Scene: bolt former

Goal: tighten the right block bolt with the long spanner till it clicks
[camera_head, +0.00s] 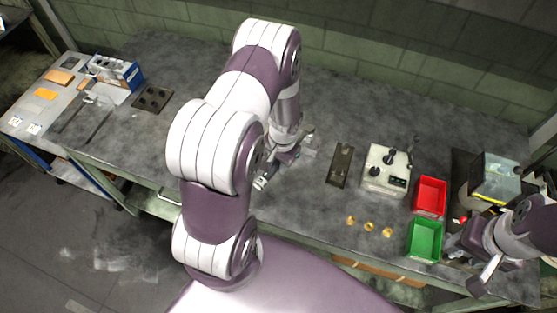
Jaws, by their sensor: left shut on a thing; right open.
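My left gripper (276,168) is low over the middle of the bench. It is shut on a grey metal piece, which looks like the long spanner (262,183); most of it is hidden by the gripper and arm. A narrow dark block (340,166) lies to the right of this gripper, apart from it. It has small raised parts near its ends; the bolts are too small to tell clearly. My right gripper (459,250) is open at the right, beside the green bin.
A white box with black knobs (386,168) stands right of the block. A red bin (430,196) and a green bin (424,240) follow. Several brass pieces (369,226) lie in front. A dark holed plate (152,98) and a blue-white box (117,72) are left.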

